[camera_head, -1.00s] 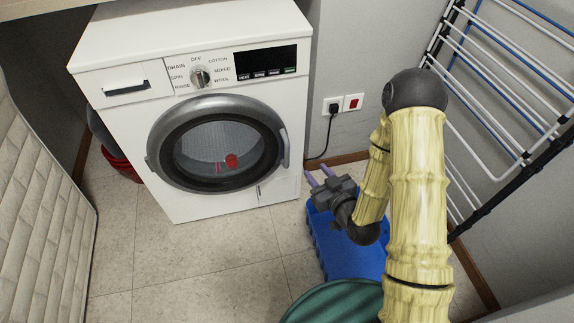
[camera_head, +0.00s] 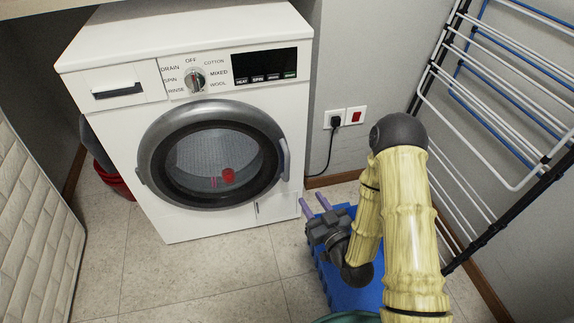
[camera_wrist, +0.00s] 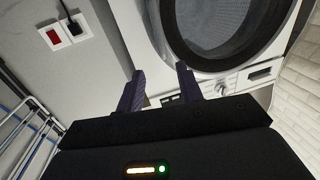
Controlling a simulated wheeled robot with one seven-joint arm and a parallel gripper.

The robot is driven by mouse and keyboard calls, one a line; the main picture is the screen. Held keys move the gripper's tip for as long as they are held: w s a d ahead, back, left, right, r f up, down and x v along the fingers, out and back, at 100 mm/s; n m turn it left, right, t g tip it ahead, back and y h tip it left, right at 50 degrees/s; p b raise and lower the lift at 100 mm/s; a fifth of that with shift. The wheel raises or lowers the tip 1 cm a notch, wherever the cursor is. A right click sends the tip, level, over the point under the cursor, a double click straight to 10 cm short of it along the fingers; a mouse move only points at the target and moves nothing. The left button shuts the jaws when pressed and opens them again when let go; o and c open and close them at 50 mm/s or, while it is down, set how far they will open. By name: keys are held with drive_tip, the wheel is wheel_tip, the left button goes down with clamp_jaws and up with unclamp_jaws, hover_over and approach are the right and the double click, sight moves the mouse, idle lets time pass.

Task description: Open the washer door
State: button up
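The white washer (camera_head: 120,150) stands against the back wall. Its round grey-rimmed door (camera_head: 157,130) is closed, with a red item (camera_head: 228,175) showing behind the glass. The door handle (camera_head: 285,158) is a grey bar on the right side of the door. My gripper (camera_head: 313,205) is to the right of the washer, lower than the handle and apart from it, above a blue crate. Its two purple fingers are apart with nothing between them. In the wrist view the open fingers (camera_wrist: 160,86) point toward the washer, and the door's rim (camera_wrist: 170,45) shows beyond them; the handle is not clearly seen.
A blue crate (camera_head: 372,292) lies on the floor beneath my gripper, with a green round thing (camera_head: 345,318) near it. A drying rack (camera_head: 490,110) stands at right. A plug and socket (camera_head: 345,118) are on the back wall. The floor in front of the washer is clear.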

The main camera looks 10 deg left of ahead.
sight(288, 165)
drive_tip(key=b+x, duration=0.6)
drive_tip(key=x, duration=1)
drive_tip(key=shift+w+a+b, duration=0.15)
drive_tip(key=shift+w+b, duration=0.1)
drive_tip(key=shift+b, duration=0.15)
clamp_jaws()
